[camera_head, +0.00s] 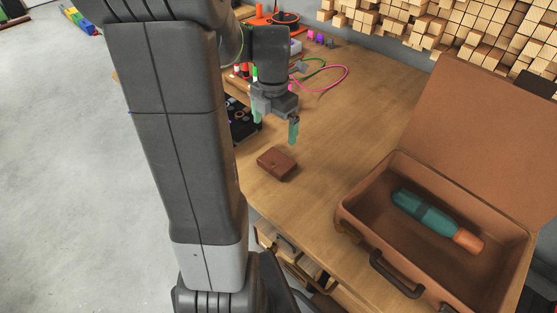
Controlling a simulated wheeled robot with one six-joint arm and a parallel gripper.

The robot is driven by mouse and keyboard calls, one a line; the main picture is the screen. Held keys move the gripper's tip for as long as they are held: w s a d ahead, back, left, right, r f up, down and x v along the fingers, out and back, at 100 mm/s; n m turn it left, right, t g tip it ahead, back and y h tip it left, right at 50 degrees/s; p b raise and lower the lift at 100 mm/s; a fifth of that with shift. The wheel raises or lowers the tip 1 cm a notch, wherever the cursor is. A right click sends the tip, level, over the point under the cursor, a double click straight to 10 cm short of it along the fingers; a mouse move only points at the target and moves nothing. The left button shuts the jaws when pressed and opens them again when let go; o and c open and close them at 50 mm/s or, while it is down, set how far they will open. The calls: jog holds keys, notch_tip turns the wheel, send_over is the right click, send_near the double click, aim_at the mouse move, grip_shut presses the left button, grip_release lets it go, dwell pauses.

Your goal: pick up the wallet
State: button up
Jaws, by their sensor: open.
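A small brown wallet (277,163) lies flat on the wooden table (350,110), close to its left edge. My gripper (275,128) hangs above the table with its teal fingertips pointing down. It is open and empty, slightly above and behind the wallet in the picture. The fingers are apart from the wallet. The whole wallet is visible.
An open brown case (360,205) with a teal and orange item (437,220) inside stands to the right. Pink and green cables (325,75) lie behind my gripper. A dark tray (240,120) sits to the left, partly hidden by my arm. Wooden blocks cover the back wall.

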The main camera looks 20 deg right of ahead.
send_over(275, 162)
notch_tip(275, 162, down, 8)
jog(key=shift+w+a+r+b, duration=0.1)
jog(key=shift+r+b, duration=0.15)
jog(key=shift+b, duration=0.2)
jog(key=shift+f+b, duration=0.3)
jog(key=shift+f, duration=2.65)
jog(key=shift+d, duration=0.2)
jog(key=c, duration=0.8)
